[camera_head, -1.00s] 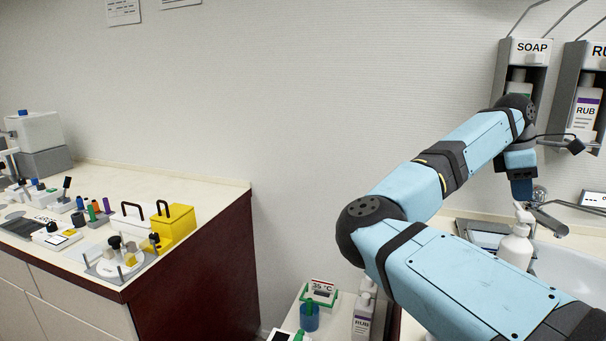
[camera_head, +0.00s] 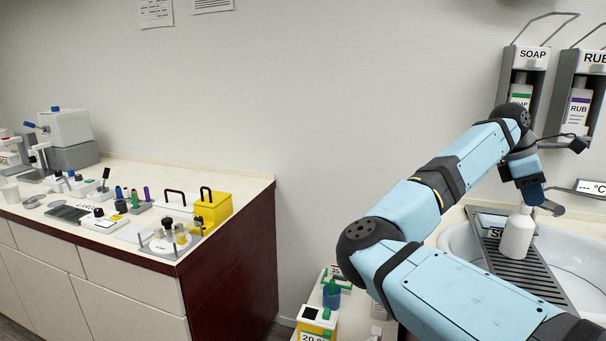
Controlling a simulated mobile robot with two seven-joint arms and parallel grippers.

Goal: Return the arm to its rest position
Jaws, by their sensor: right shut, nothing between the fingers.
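My right arm (camera_head: 415,205), light blue with dark joints, comes in from the lower right, bends at the elbow and reaches up to a wrist near the wall. My right gripper (camera_head: 537,197) hangs down from that wrist over the sink, shut and empty. Its fingertips are small and hard to make out. A white bottle (camera_head: 516,236) stands upright on the slatted rack just below the gripper; I cannot tell the exact gap between them. My left arm and gripper are out of view.
The sink (camera_head: 581,252) has a slatted rack (camera_head: 545,285) across it. The soap holder (camera_head: 528,58) and rub holder (camera_head: 583,72) hang close behind my wrist. A narrow trolley with small items stands below my elbow. A lab counter (camera_head: 140,170) is at left.

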